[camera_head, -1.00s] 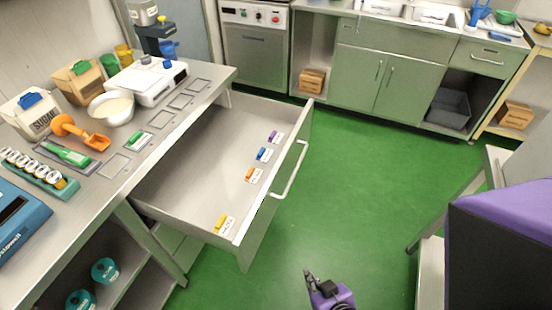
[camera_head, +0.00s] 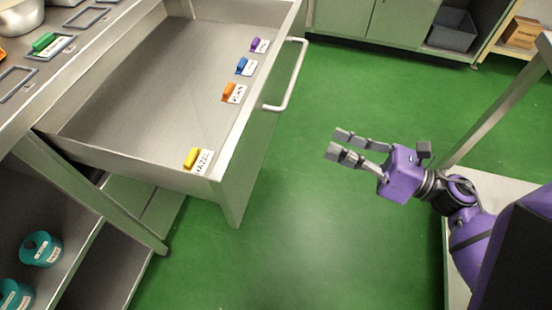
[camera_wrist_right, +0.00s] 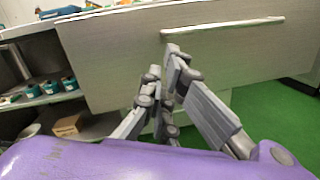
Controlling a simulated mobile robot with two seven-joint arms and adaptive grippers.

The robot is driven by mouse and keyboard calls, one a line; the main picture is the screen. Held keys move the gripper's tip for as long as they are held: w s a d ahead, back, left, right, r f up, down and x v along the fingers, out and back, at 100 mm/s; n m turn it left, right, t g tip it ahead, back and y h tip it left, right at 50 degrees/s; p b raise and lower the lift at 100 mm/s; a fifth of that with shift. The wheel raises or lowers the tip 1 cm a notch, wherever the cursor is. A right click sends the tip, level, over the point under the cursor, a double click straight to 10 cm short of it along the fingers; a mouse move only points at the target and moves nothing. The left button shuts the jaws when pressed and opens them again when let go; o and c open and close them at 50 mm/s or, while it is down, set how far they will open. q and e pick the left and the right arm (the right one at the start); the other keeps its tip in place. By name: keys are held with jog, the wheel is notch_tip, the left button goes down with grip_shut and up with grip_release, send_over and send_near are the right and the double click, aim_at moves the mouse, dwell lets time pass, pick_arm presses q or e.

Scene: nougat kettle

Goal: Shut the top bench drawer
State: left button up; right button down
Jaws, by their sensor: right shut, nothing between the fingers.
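The top bench drawer (camera_head: 150,90) is pulled well out of the bench. Its front panel (camera_head: 245,165) carries a pale bar handle (camera_head: 292,78). Inside along the front lie tags with yellow (camera_head: 192,158), orange (camera_head: 229,91), blue (camera_head: 242,65) and purple (camera_head: 256,44) clips. My right gripper (camera_head: 338,145) is shut and empty, in front of the drawer and apart from it, fingers pointing toward the front panel. The right wrist view shows the fingertips (camera_wrist_right: 164,62) before the drawer front (camera_wrist_right: 110,62), below the handle (camera_wrist_right: 222,28). My left gripper is out of view.
The bench top (camera_head: 75,58) holds a green-clipped tag (camera_head: 45,42) and empty frames. Teal tubs (camera_head: 40,248) stand on the shelf below. A metal frame leg (camera_head: 500,105) rises at the right beside my arm. Green floor (camera_head: 330,235) is open between.

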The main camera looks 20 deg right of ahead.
notch_tip(320, 180, down, 2)
jog(key=n+g+y+b, duration=0.1)
jog(key=n+g+b, duration=0.15)
jog(key=n, duration=0.35)
jog(key=p, duration=0.1)
send_near(258, 139)
jog(key=x, duration=0.6)
jog(key=shift+w+f, duration=0.2)
jog(key=shift+w+a, duration=0.2)
jog(key=shift+a, duration=0.05)
jog(key=shift+a, duration=0.1)
